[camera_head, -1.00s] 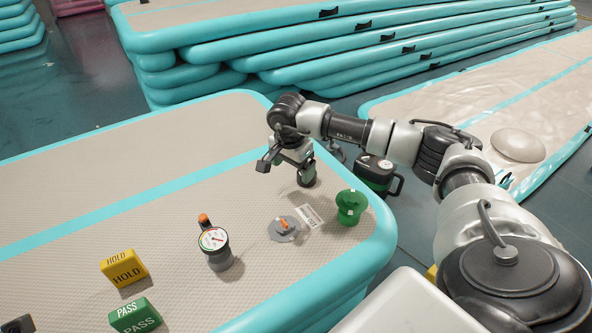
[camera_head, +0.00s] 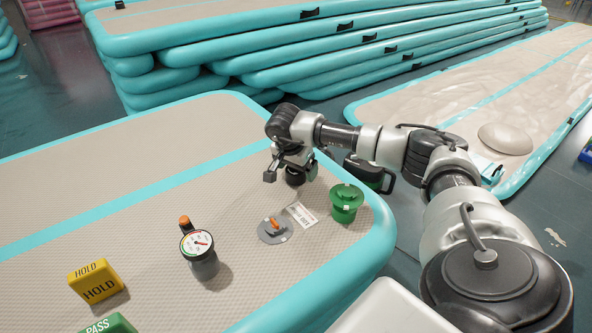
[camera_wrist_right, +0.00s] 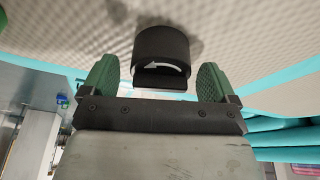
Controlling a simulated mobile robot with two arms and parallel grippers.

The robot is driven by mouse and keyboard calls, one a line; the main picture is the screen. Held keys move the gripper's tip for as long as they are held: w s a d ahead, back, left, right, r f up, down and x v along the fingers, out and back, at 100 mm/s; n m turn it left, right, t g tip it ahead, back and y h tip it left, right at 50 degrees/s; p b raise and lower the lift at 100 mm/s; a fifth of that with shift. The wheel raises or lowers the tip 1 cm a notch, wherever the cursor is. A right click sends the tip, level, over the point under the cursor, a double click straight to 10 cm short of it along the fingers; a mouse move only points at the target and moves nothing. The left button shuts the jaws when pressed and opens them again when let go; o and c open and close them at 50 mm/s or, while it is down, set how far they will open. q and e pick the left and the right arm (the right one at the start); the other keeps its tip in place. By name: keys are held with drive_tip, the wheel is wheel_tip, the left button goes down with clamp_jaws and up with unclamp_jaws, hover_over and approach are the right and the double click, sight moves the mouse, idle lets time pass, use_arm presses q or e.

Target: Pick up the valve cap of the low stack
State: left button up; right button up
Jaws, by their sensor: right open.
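The valve cap (camera_head: 294,178) is a short black cylinder standing on the low stack (camera_head: 130,165), near its far right edge. In the right wrist view the cap (camera_wrist_right: 162,50) has a raised grip bar with a white curved arrow. My right gripper (camera_head: 290,170) is at the cap, its jaws open. In the wrist view the green finger pads (camera_wrist_right: 157,82) are on either side of the cap's near end, with gaps showing. The gripper partly hides the cap in the head view. My left gripper is not in view.
On the stack are a grey valve (camera_head: 274,231) with an orange centre, a printed label (camera_head: 301,215), a green flanged part (camera_head: 346,203), a gauge (camera_head: 199,248), and HOLD (camera_head: 96,282) and PASS (camera_head: 108,325) blocks. A dark canister (camera_head: 368,172) stands beyond the right edge.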

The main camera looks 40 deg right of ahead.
drive_tip(key=shift+d+f, duration=0.15)
drive_tip(key=shift+f, duration=0.4)
drive_tip(key=c, duration=1)
drive_tip(key=shift+o, duration=0.2)
drive_tip(key=shift+r, duration=0.1)
drive_tip(key=shift+r, duration=0.1)
